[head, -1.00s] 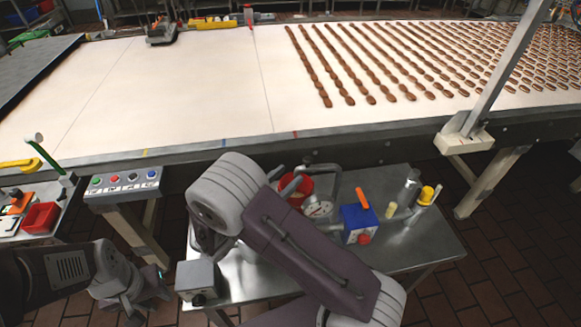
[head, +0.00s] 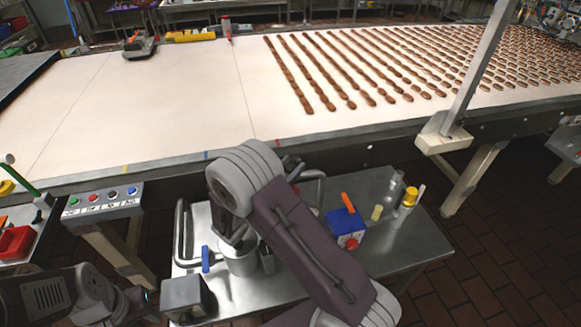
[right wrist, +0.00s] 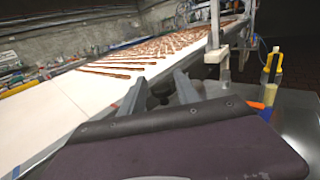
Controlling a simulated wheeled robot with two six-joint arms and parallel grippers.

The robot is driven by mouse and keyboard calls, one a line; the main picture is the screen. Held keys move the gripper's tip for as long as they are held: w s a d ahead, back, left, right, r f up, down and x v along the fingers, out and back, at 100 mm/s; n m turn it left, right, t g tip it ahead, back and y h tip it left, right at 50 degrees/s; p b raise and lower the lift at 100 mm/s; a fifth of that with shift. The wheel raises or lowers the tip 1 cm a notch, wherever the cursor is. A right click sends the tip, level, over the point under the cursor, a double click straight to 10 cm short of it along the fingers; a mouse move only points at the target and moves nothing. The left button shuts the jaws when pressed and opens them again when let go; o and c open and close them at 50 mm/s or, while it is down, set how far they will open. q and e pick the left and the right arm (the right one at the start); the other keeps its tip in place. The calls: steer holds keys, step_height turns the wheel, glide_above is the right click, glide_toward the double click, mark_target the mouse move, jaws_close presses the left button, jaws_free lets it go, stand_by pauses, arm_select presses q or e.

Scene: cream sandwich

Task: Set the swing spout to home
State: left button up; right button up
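A bent grey metal tube (head: 181,240), which looks like the swing spout, stands at the left of the steel side table, left of my right arm. A blue handle (head: 205,259) shows beside its lower end. A round metal pot or cylinder (head: 240,262) is right of it. My right gripper (head: 235,234) is just above this cylinder, partly hidden by its own wrist; contact is unclear. In the right wrist view its two fingers (right wrist: 162,92) are spread, with nothing clearly between them. My left gripper (head: 138,300) is low at the left; its fingers are unclear.
Another grey pipe (head: 314,176) shows behind my arm. A button panel (head: 104,200) is at left.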

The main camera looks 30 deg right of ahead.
jaws_close()
stand_by(1.2)
